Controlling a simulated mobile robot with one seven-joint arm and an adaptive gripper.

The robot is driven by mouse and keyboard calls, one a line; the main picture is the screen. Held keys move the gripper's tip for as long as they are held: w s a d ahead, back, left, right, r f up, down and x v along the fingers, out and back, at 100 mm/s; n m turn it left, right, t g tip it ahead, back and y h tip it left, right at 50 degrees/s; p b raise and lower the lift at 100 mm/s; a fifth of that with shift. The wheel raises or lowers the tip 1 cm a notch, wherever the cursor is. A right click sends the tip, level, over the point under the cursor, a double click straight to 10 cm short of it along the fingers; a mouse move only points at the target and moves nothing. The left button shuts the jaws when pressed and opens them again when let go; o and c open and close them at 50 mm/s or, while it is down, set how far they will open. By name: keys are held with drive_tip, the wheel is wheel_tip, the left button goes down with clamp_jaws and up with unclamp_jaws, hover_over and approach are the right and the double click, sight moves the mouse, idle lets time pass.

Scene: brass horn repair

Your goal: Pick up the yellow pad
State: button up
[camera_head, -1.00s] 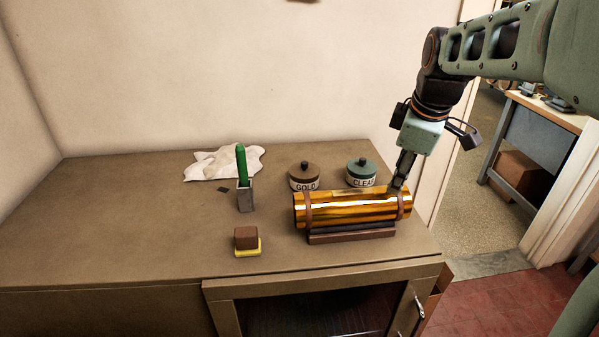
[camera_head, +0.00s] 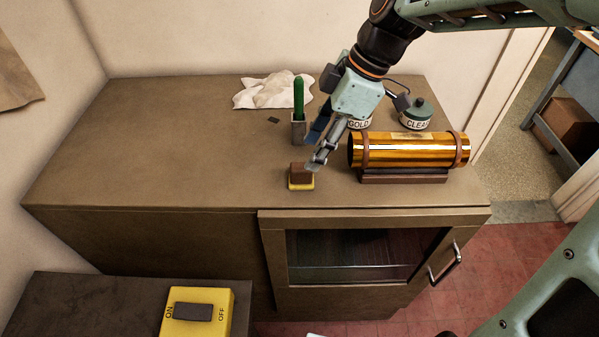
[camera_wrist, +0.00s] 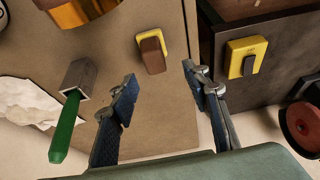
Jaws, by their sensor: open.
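The yellow pad (camera_head: 301,187) is a small flat piece on the brown cabinet top, near its front edge. A brown block (camera_head: 300,171) sits on it and hides most of its surface. In the wrist view the pad (camera_wrist: 164,28) shows as a yellow rim around the block (camera_wrist: 152,57). My gripper (camera_head: 314,150) is above and just behind the pad in the head view, open and empty. In the wrist view its blue-padded fingers are spread wide (camera_wrist: 159,75), with the pad beyond the gap between their tips.
A green-handled tool (camera_head: 298,95) stands in a grey holder behind the pad. A shiny gold cylinder (camera_head: 410,149) rests on a stand to the right, with GOLD and CLEAR jars (camera_head: 416,114) behind. A white cloth (camera_head: 262,92) lies at the back. A yellow ON/OFF switch (camera_head: 198,312) is lower left.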

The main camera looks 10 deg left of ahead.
sight(302, 166)
drive_tip(key=x, duration=0.7)
drive_tip(key=shift+w+a+f, duration=0.15)
drive_tip(key=shift+w+f, duration=0.15)
drive_tip(key=shift+w, duration=0.1)
clamp_jaws()
